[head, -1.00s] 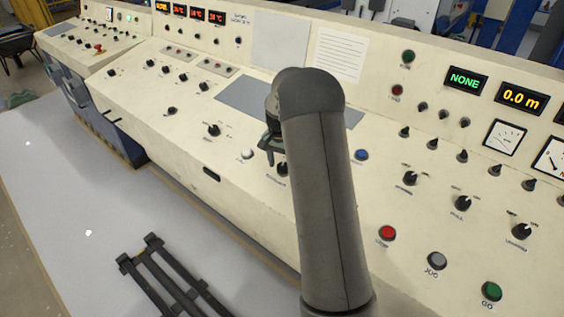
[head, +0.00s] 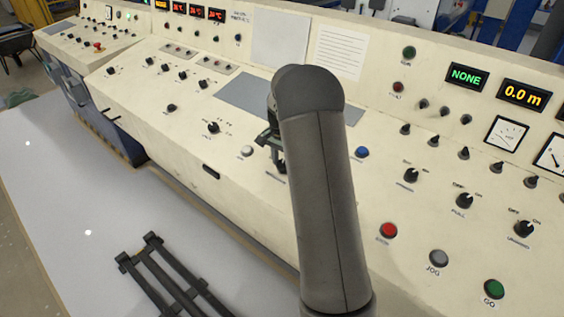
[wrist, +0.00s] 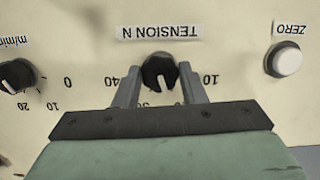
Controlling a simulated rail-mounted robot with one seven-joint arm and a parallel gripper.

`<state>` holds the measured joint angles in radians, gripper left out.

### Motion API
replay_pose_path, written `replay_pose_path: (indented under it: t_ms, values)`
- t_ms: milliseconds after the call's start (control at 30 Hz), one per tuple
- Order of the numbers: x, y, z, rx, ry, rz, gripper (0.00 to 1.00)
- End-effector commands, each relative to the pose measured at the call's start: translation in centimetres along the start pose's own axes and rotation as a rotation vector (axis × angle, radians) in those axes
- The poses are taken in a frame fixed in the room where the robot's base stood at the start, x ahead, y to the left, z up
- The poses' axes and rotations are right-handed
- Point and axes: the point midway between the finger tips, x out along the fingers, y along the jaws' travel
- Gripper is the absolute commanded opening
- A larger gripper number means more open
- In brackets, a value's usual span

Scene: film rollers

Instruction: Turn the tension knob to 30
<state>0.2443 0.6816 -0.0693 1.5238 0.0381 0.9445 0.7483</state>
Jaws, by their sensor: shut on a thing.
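The tension knob (wrist: 160,70) is black with a white pointer line and sits below the label TENSION N, which reads upside down in the wrist view. Its pointer points down in the picture, toward the edge of my gripper. A partly covered 30 shows just left of that line, and a 10 shows on the right. My gripper (wrist: 160,87) is shut on the knob, one finger on each side. In the head view my gripper (head: 270,142) is small and partly behind my arm, and the knob is mostly hidden.
The white ZERO button (wrist: 287,61) is right of the knob in the wrist view. A m/min knob (wrist: 18,75) is at the left. In the head view a blue button (head: 362,152) and more knobs lie right of my arm on the cream console (head: 330,90).

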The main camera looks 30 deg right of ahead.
Motion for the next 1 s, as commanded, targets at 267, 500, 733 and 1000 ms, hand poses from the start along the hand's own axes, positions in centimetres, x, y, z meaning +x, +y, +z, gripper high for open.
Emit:
replay_pose_path:
  t_ms: [267, 500, 733, 1000]
  values:
    - [0.17, 0.04, 0.05, 0.233, 0.002, -0.055, 0.14]
    - [0.08, 0.09, 0.08, 0.435, 0.001, -0.102, 0.14]
    - [0.02, 0.16, 0.07, 0.582, 0.001, -0.135, 0.14]
    - [-0.02, 0.21, 0.06, 0.679, 0.001, -0.157, 0.14]
